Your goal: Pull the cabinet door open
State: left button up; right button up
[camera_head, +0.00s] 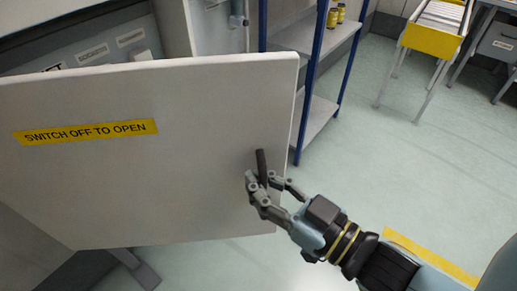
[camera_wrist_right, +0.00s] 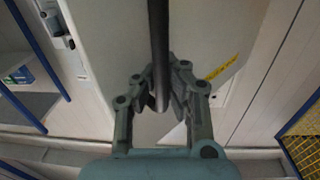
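The cabinet door (camera_head: 185,130) is a flat pale grey panel with a yellow "SWITCH OFF TO OPEN" label (camera_head: 86,132). It stands swung out from the cabinet (camera_head: 172,28), whose labelled inner units show above its top edge. A dark bar handle (camera_head: 262,162) is near the door's right edge. My right gripper (camera_head: 261,178) is at the handle, with its fingers closed on either side of it. In the right wrist view the handle (camera_wrist_right: 159,40) runs down between the fingertips of the right gripper (camera_wrist_right: 164,88). My left gripper is not in view.
A blue-framed shelf rack (camera_head: 310,75) with small yellow containers (camera_head: 335,17) stands just behind the door's right edge. A yellow-fronted stand (camera_head: 432,40) is at the upper right. The pale green floor (camera_head: 385,150) between is clear.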

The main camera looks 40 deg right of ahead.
jog(key=o, duration=0.4)
jog(key=shift+s+d, duration=0.2)
jog(key=shift+d, duration=0.05)
jog(key=shift+o, duration=1.1)
jog(key=shift+w+a, duration=0.15)
jog(key=v, duration=1.2)
